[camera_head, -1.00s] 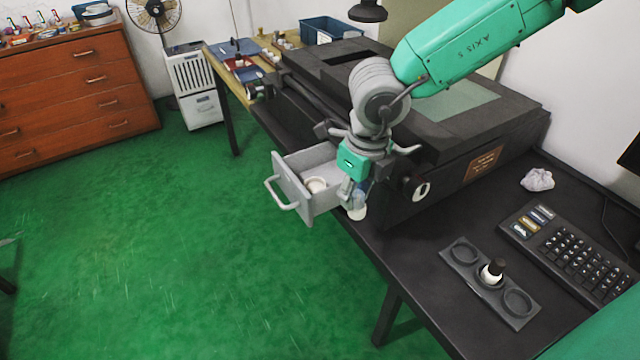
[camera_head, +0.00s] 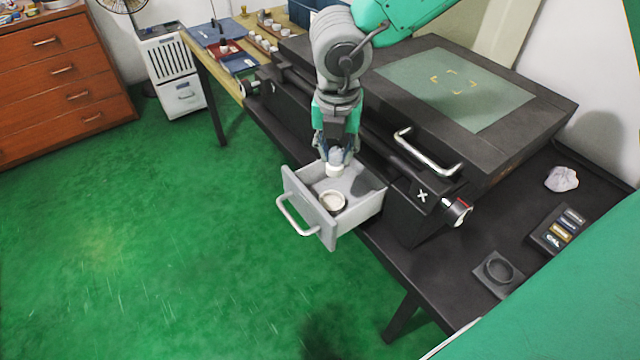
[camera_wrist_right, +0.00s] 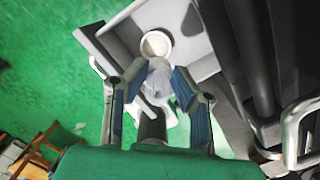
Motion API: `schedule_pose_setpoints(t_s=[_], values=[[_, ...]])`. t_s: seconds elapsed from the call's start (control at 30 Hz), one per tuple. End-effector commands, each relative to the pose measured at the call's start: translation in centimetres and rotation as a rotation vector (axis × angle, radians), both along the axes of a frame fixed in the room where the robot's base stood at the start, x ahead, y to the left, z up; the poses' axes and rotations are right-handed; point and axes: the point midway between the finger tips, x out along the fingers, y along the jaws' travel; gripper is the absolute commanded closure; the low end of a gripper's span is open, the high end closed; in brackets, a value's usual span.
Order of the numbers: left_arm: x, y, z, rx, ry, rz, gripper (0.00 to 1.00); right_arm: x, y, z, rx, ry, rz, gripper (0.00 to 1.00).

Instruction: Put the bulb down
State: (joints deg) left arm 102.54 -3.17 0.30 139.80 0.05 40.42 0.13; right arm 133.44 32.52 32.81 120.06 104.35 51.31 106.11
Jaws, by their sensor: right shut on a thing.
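My right gripper (camera_head: 336,158) points down over the open grey drawer (camera_head: 368,204). It is shut on the bulb (camera_head: 335,170), whose pale end hangs below the fingers. In the right wrist view the bulb (camera_wrist_right: 158,82) sits between the blue finger pads of the gripper (camera_wrist_right: 158,86). A cream ring-shaped holder (camera_head: 332,202) lies in the drawer, just below the bulb; it also shows in the wrist view (camera_wrist_right: 156,44). The bulb appears apart from the holder. My left gripper is not in view.
The drawer's front handle (camera_head: 297,216) sticks out over the green floor. The dark machine (camera_head: 420,185) with a chrome handle (camera_head: 428,152) and a knob (camera_head: 457,212) stands right of the drawer. A crumpled white lump (camera_head: 562,179) lies on the black bench.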

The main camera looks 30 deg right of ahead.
Motion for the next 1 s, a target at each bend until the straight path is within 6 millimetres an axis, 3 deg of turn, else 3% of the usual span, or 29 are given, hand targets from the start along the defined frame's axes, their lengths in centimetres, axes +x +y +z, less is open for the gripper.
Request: schedule_pose_setpoints(t_s=[0.33, 0.57, 0.77, 0.97, 1.0], values=[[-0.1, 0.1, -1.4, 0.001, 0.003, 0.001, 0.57, -0.1, -0.6, -5.7, 0.006, 0.004, -0.004, 1.0], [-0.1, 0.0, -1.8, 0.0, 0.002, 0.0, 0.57, 0.0, -0.5, -7.4, 0.006, 0.003, -0.004, 1.0], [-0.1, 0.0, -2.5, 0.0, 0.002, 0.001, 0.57, 0.0, -0.1, -10.1, 0.002, 0.003, -0.003, 1.0], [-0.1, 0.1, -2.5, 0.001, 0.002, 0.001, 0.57, 0.0, -0.2, -10.2, 0.004, 0.002, -0.004, 1.0], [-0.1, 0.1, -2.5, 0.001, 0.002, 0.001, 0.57, 0.0, -0.3, -10.2, 0.004, 0.001, -0.004, 0.75]])
